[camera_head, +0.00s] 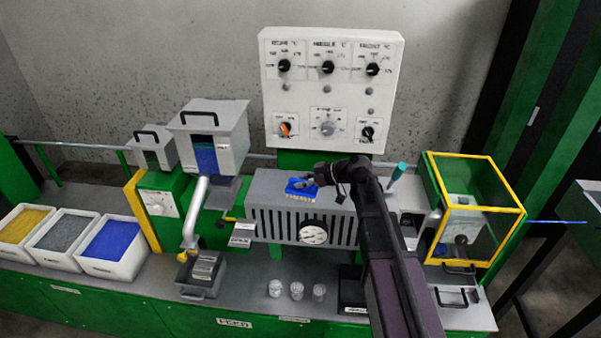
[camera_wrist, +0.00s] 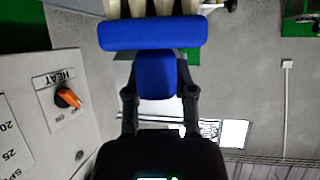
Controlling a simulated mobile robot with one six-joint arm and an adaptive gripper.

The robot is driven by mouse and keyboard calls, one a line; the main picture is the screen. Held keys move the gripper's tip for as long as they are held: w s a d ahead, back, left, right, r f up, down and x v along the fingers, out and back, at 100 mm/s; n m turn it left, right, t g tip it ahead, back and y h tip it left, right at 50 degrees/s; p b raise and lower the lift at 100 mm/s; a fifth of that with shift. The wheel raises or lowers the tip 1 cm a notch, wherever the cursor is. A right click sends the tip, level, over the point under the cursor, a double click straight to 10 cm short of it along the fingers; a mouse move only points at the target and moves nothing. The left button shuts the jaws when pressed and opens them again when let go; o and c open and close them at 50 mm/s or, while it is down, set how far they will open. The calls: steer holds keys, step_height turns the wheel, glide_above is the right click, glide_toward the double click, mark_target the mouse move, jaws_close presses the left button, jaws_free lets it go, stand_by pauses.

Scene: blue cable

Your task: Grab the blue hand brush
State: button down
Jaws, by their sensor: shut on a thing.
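The blue hand brush (camera_head: 297,189) is at the top of the grey slotted housing in the head view, and I cannot tell whether it still touches it. In the wrist view the brush (camera_wrist: 152,33) shows its wide blue head with pale bristles at the top edge. Its blue handle runs down between my fingers. My gripper (camera_head: 312,183) is shut on the handle, with one finger on each side in the wrist view (camera_wrist: 160,92). Part of the handle is hidden by the gripper.
A white control panel (camera_head: 333,92) with knobs stands behind the grey housing (camera_head: 272,212). A yellow-framed glass box (camera_head: 472,208) is at right, a grey hopper (camera_head: 212,135) at left. A teal-handled thing (camera_head: 398,171) stands right of my arm. Several small clear cups line the front.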

steer(key=s+d+r, duration=0.1)
steer(key=s+d, duration=0.1)
steer(key=s, duration=0.8)
steer(key=shift+p, duration=0.4)
